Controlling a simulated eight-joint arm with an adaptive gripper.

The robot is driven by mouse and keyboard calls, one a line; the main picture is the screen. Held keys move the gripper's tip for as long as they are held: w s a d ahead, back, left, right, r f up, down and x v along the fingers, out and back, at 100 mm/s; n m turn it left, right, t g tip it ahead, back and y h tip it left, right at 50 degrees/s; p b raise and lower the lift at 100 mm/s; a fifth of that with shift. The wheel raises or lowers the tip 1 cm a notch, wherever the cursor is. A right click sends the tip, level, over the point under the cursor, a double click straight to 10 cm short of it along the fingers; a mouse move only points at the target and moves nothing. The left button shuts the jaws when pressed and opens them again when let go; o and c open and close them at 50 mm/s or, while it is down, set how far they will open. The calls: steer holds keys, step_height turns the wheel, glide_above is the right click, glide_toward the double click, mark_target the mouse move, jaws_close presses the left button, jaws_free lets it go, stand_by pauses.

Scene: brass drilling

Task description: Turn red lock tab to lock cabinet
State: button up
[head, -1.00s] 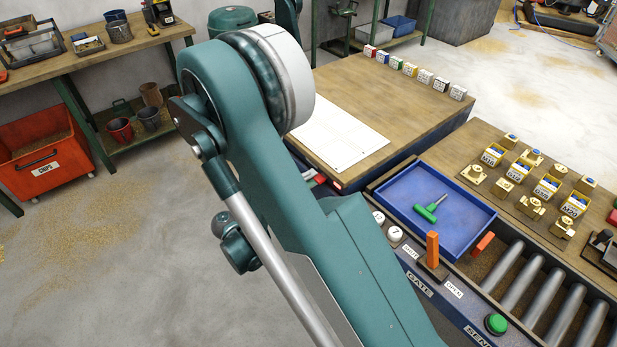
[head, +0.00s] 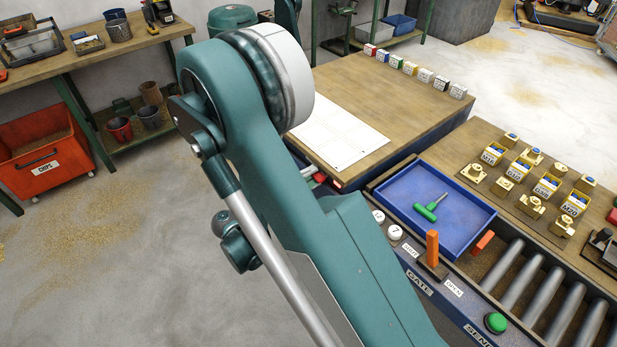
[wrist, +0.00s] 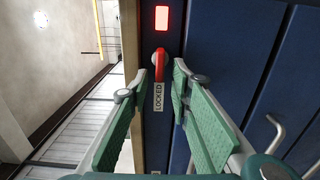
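The red lock tab (wrist: 160,65) is in the upper middle of the wrist view, on a dark strip of the blue cabinet (wrist: 232,45). It lies lengthwise in the picture, its lower end at a white label reading LOCKED (wrist: 158,97). A red light (wrist: 161,19) glows above it. My gripper (wrist: 159,68) is open, with one green-padded finger on each side of the tab. Gaps show between the tab and both fingertips; I cannot tell how deep the tab sits between them.
Metal bar handles (wrist: 272,135) stick out from the cabinet at right in the wrist view. In the head view, a workbench (head: 350,85) and a blue tray (head: 470,212) with a green-handled tool (head: 428,211) lie to the right of my arm. Open floor is at left.

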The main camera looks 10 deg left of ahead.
steer(key=v, duration=1.2)
steer(key=shift+r, duration=0.1)
stand_by(0.6)
